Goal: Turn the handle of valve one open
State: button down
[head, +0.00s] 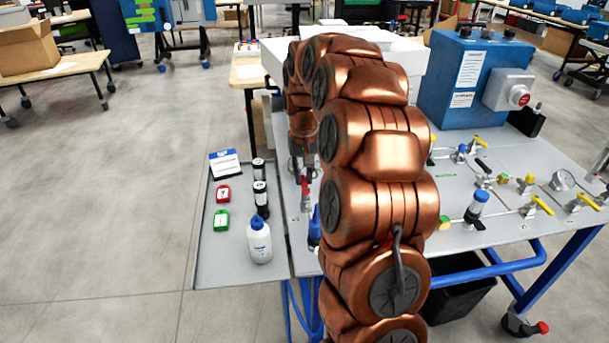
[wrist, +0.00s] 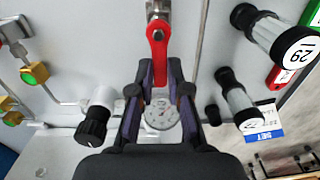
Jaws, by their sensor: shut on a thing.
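A red lever handle (wrist: 157,42) hangs down from a metal valve fitting (wrist: 157,8) at the top of the wrist view. My gripper (wrist: 160,73) is shut on the lower end of this handle, with one dark finger on each side. In the head view a red handle (head: 305,187) shows at the left edge of the grey panel, just below my gripper (head: 303,165). My copper arm hides much of that area. I cannot read a valve number.
A round gauge (wrist: 162,114) sits behind the fingers. A black knob (wrist: 92,125) is at left and black-capped cylinders (wrist: 238,98) are at right. A side tray (head: 213,268) holds a white bottle (head: 259,241) and small blocks.

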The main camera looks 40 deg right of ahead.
aim_at(303, 180)
dwell(0.3)
jog(key=c, duration=1.1)
grip_release()
notch_tip(303, 180, up, 12)
jog(key=shift+r, duration=0.1)
